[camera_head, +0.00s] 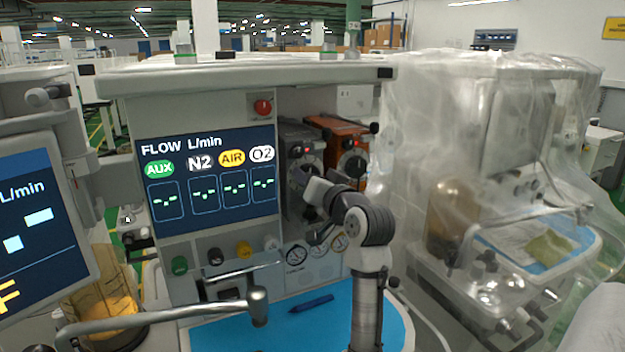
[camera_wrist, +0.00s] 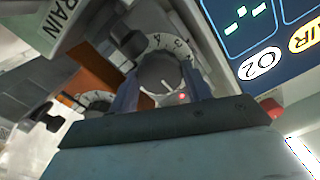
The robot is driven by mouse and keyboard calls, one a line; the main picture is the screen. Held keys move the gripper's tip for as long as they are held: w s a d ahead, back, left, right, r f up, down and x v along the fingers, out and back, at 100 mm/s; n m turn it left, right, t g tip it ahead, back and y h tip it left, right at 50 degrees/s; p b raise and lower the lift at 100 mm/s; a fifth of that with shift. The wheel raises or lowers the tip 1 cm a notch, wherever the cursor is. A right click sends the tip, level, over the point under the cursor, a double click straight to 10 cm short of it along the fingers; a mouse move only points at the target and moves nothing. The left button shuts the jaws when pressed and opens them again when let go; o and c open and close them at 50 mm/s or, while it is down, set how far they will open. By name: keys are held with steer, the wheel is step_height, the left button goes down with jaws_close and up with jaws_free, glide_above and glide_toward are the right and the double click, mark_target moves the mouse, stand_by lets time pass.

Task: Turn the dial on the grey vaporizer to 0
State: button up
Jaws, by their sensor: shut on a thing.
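The grey vaporizer (camera_head: 292,134) stands on the machine to the right of the flow screen, left of the orange vaporizer (camera_head: 352,133). In the wrist view its round grey dial (camera_wrist: 159,72) has a white mark, and part of a numbered scale shows around it. A small red light glows beside the dial. My gripper (camera_wrist: 161,88) has one finger on each side of the dial and is shut on it. In the head view my gripper (camera_head: 308,190) is in front of the grey vaporizer and hides its dial.
The flow screen (camera_head: 205,180) is close on the left, with a red knob (camera_head: 262,107) above it. Gauges (camera_head: 297,255) sit below the vaporizers. A blue pen (camera_head: 311,304) lies on the blue work surface (camera_head: 240,333). A plastic-draped machine (camera_head: 500,120) stands to the right.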

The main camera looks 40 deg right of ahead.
steer(key=o, duration=1)
steer(key=shift+c, duration=0.2)
steer(key=b+v, duration=0.4)
steer(key=v, duration=0.9)
steer(key=shift+s, duration=0.4)
